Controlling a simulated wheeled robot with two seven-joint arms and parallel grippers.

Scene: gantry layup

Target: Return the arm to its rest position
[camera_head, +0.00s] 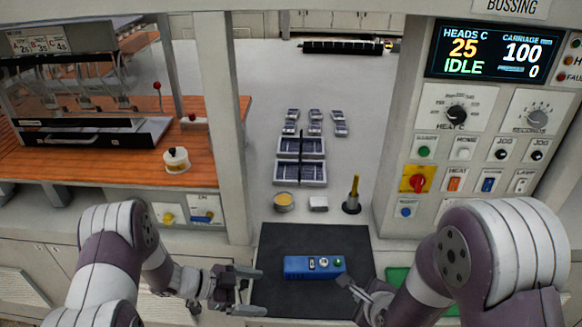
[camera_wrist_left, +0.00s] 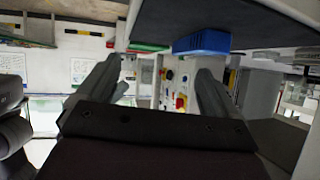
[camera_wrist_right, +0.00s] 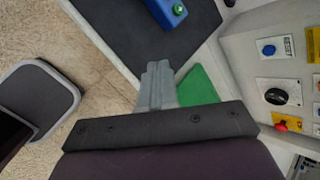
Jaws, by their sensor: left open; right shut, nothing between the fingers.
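My left gripper (camera_head: 252,290) is open and empty, at the front left edge of the dark mat (camera_head: 268,240). Its two spread fingers also show in the left wrist view (camera_wrist_left: 158,90), with nothing between them. My right gripper (camera_head: 348,288) is at the front right of the mat, near the right end of the blue box. In the right wrist view its fingers (camera_wrist_right: 158,82) are together with nothing held. The blue box (camera_head: 298,268), with small buttons on top, lies on the mat between the grippers and apart from the left one.
A control panel (camera_head: 455,190) with knobs and a screen stands on the right. A small round tin (camera_head: 284,202), a white block (camera_head: 318,203) and a dark cone-based tool (camera_head: 352,197) stand behind the mat. A green pad (camera_head: 398,277) lies right of it. A wooden bench (camera_head: 200,170) is at left.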

